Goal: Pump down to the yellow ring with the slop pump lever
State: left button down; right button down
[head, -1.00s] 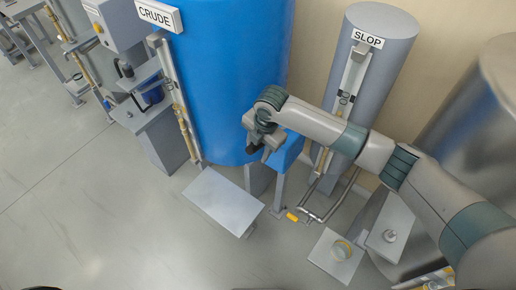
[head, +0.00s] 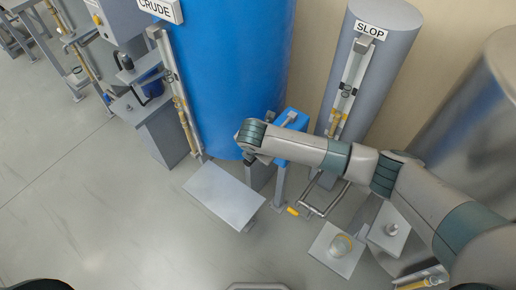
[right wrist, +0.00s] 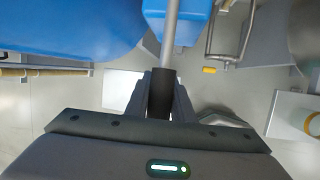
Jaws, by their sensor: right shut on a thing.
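The grey SLOP tank (head: 381,55) stands at the back right with a sight gauge (head: 350,75) down its front. The gauge has amber liquid low in it and small dark bands above; I cannot make out a yellow ring. The blue slop pump (head: 297,148) stands in front of the tank, partly behind my right arm. In the right wrist view, my right gripper (right wrist: 161,98) is shut on the dark grip of the pump lever (right wrist: 172,35), whose grey rod runs up to the blue pump body. In the head view this gripper (head: 252,158) is mostly hidden by its wrist. My left gripper is not in view.
A large blue CRUDE tank (head: 222,70) is close behind the gripper. A pipe with a yellow handle (head: 293,211) runs near the floor. A grey stand with a glass (head: 341,246) is at the lower right.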

jog(key=shift+w+d+f+t, duration=0.1)
jog(key=shift+f+t, duration=0.2)
jog(key=shift+f, duration=0.4)
jog(key=c, duration=1.5)
grip_release()
jog(key=shift+c, duration=0.2)
jog(key=b+v, duration=0.2)
jog(key=v, duration=1.5)
jog(key=shift+a+r+b, duration=0.15)
jog(key=shift+a+b, duration=0.2)
jog(key=shift+r, duration=0.15)
